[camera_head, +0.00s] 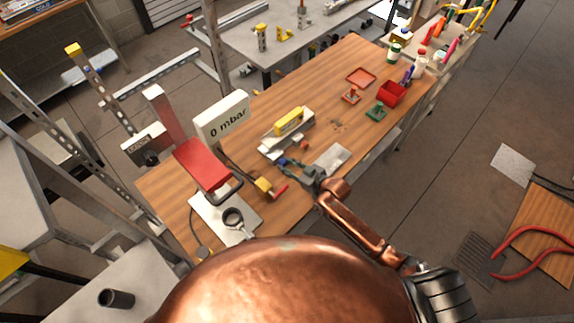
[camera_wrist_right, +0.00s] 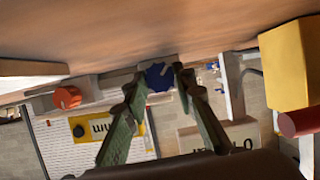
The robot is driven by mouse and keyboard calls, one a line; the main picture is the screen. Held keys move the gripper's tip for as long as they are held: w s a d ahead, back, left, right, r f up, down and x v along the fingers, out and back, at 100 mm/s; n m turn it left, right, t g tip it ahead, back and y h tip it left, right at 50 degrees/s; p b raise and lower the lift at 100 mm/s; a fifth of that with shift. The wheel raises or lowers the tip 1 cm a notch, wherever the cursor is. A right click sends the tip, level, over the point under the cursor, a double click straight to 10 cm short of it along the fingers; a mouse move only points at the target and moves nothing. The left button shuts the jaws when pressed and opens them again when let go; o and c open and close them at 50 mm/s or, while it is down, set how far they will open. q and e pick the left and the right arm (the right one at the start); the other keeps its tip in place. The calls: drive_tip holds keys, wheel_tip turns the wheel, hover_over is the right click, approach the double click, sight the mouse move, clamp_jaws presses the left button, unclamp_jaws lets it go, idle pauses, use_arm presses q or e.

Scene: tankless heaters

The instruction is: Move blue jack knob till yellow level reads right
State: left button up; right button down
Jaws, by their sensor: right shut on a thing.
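The yellow level (camera_head: 289,121) lies on a pale metal platform (camera_head: 287,136) on the wooden bench; its reading is too small to make out. In the right wrist view the level (camera_wrist_right: 136,125) appears upside down, partly behind a finger. The blue jack knob (camera_head: 283,161) is at the platform's near end. My right gripper (camera_head: 296,167) reaches it from the lower right. In the wrist view the fingertips (camera_wrist_right: 160,80) are closed on either side of the blue knob (camera_wrist_right: 158,77). An orange knob (camera_head: 304,144) sits on the platform's right side. My left gripper is not in view.
A yellow valve block (camera_head: 264,186) with a red handle stands left of my gripper. A "0 mbar" display (camera_head: 222,117) and a red press arm (camera_head: 202,165) stand further left. A grey plate (camera_head: 332,158) lies close right. Red box (camera_head: 392,93) and stamps stand further back.

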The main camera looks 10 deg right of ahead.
drive_tip(key=shift+m+y, duration=0.3)
drive_tip(key=shift+m, duration=0.2)
drive_tip(key=c, duration=1.6)
unclamp_jaws()
drive_tip(key=shift+s+d, duration=0.1)
drive_tip(key=shift+d, duration=0.1)
drive_tip(key=v, duration=1.1)
drive_tip(key=shift+s+d+r, duration=0.15)
drive_tip(key=shift+d+r, duration=0.05)
drive_tip(key=shift+r, duration=0.15)
